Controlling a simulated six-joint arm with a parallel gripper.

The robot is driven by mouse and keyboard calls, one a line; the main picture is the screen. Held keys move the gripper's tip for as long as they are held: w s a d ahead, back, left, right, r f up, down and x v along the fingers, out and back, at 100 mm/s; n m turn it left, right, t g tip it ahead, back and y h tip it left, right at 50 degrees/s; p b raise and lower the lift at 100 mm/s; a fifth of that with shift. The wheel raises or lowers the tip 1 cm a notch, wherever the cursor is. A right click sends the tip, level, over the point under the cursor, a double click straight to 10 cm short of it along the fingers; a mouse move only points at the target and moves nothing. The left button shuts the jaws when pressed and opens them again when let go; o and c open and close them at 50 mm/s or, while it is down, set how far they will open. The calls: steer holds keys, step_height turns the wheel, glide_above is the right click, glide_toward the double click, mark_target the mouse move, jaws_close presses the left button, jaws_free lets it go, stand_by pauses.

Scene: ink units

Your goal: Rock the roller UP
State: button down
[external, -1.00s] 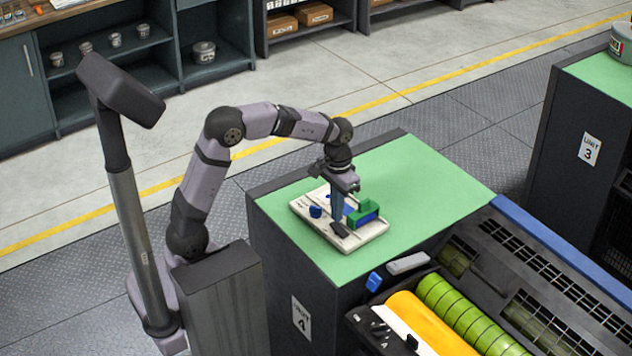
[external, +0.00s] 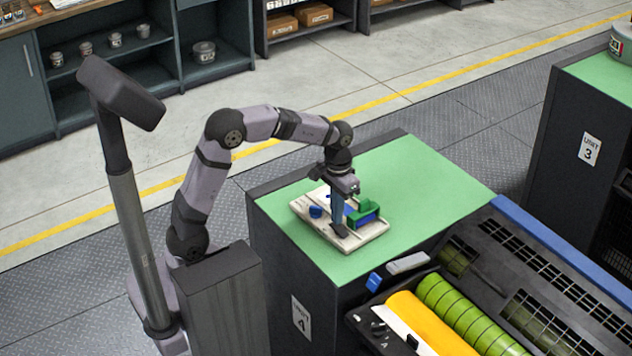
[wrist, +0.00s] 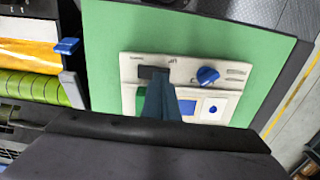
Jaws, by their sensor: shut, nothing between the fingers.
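A cream control panel (external: 373,235) lies on the green top. It also shows in the wrist view (wrist: 128,62). A dark rocker (wrist: 147,73) sits on it, partly hidden by my fingers; its tilt is unclear. I take it to be the roller rocker. A blue knob (wrist: 207,75) stands beside it, also seen in the external view (external: 315,211). A green part (external: 364,208) and a blue block (wrist: 187,106) are on the panel. My gripper (external: 340,231) is shut and empty, pointing down with its tips at the rocker; I cannot tell whether they touch.
The green top (external: 420,185) is clear around the panel. The ink unit with a yellow roller (external: 425,325) and green rollers lies to the right in the external view. A blue lever (external: 374,282) stands near the top's front corner.

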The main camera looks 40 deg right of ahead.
steer(key=shift+a+f+b, duration=0.1)
steer(key=shift+f+b, duration=0.4)
steer(key=shift+f, duration=0.4)
stand_by(0.4)
steer(key=shift+r, duration=0.15)
step_height(320, 180, up, 7)
steer(key=p, duration=0.6)
steer(key=shift+p, duration=0.35)
stand_by(0.4)
